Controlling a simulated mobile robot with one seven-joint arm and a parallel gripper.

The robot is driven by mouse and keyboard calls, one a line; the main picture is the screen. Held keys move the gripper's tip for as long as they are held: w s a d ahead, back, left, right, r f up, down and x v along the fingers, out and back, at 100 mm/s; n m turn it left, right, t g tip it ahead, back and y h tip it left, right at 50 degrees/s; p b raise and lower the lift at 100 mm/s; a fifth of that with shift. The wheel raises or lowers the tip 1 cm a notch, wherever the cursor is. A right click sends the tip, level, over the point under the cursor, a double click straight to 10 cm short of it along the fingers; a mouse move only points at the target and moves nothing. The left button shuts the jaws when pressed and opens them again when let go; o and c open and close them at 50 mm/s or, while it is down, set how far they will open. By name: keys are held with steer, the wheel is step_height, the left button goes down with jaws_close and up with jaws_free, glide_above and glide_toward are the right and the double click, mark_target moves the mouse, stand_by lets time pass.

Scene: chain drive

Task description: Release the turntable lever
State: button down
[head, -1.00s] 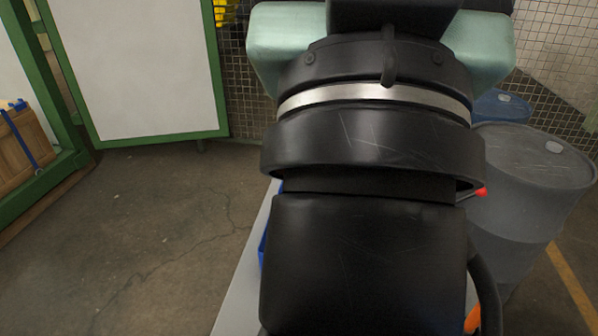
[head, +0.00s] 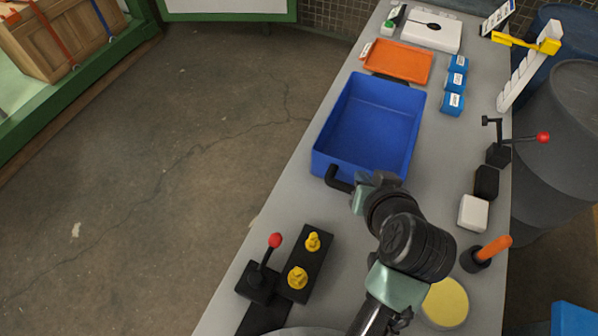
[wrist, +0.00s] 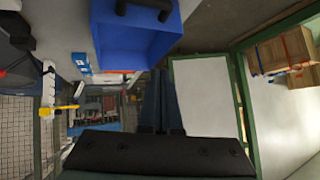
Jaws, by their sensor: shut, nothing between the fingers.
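A lever with a red knob (head: 268,262) stands on a black base at the front left of the bench, beside a black block with two yellow pieces. A second red-knobbed lever (head: 515,141) stands at the bench's right edge. An orange-handled lever (head: 488,250) leans at the right near a round yellow disc (head: 445,303). I cannot tell which one is the turntable lever. My gripper (head: 372,186) is beside the blue bin's black handle, apart from all three levers. In the wrist view my gripper (wrist: 163,105) is shut and empty.
A blue bin (head: 322,165) with a black handle (head: 338,179) stands mid-bench. Behind it are an orange tray (head: 398,62), small blue boxes (head: 453,82) and a white box (head: 432,30). Grey drums (head: 565,130) stand right of the bench. The floor at left is clear.

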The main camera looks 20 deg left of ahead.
mark_target(266, 260)
steer(key=s+a+f+g+y+p, duration=0.1)
steer(key=s+f+g+y, duration=0.1)
steer(key=s+f+g, duration=0.4)
steer(key=s+f, duration=0.4)
steer(key=s, duration=0.1)
steer(key=shift+s+a+f+n, duration=0.15)
steer(key=shift+s+a+n, duration=0.1)
steer(key=shift+a+n, duration=0.15)
steer(key=p+x, duration=0.1)
steer(key=x, duration=0.8)
steer(key=shift+w+f, duration=0.1)
steer(key=shift+w, duration=0.05)
steer(key=a+p, duration=0.1)
steer(key=a+f, duration=0.1)
steer(key=a, duration=0.1)
steer(key=shift+a+p, duration=0.1)
steer(key=shift+p, duration=0.25)
steer(key=shift+s+a+f, duration=0.15)
steer(key=shift+s+a, duration=0.1)
steer(key=shift+a, duration=0.25)
steer(key=shift+w+a, duration=0.1)
steer(key=shift+w, duration=0.05)
